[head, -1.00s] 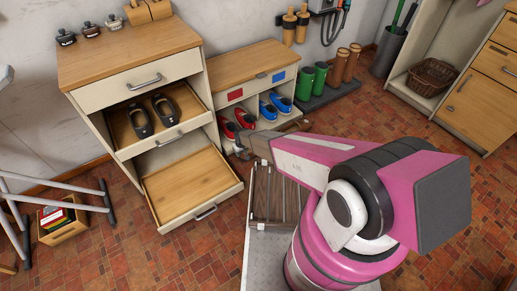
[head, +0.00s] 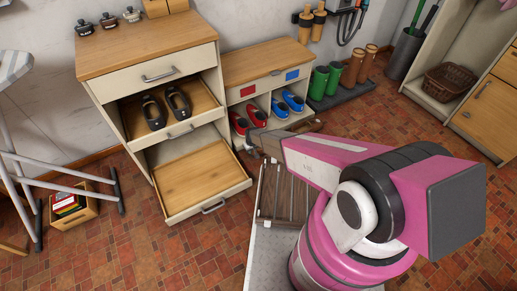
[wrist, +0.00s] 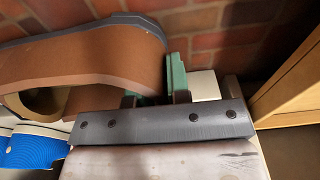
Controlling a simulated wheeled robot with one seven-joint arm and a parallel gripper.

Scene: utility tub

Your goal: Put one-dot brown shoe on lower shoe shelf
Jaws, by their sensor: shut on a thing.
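In the wrist view a brown shoe (wrist: 95,55) with a dark grey edge lies across the upper left, close to the camera. My gripper (wrist: 157,88) is shut on its end; a green finger pad shows at the shoe's right side and the other is mostly hidden. No dot mark can be made out on the held shoe. In the head view the gripper and shoe are not clearly visible. The lower shoe shelf (head: 200,178) is a pulled-out, empty wooden tray. Above it, the upper shelf (head: 203,101) holds two dark shoes (head: 165,107).
Right of the cabinet, a low unit (head: 262,64) holds red shoes (head: 240,122) and blue shoes (head: 286,104). Green boots (head: 325,82) stand beyond. A crate of books (head: 70,208) and an ironing board are at left. Open floor lies before the shelf.

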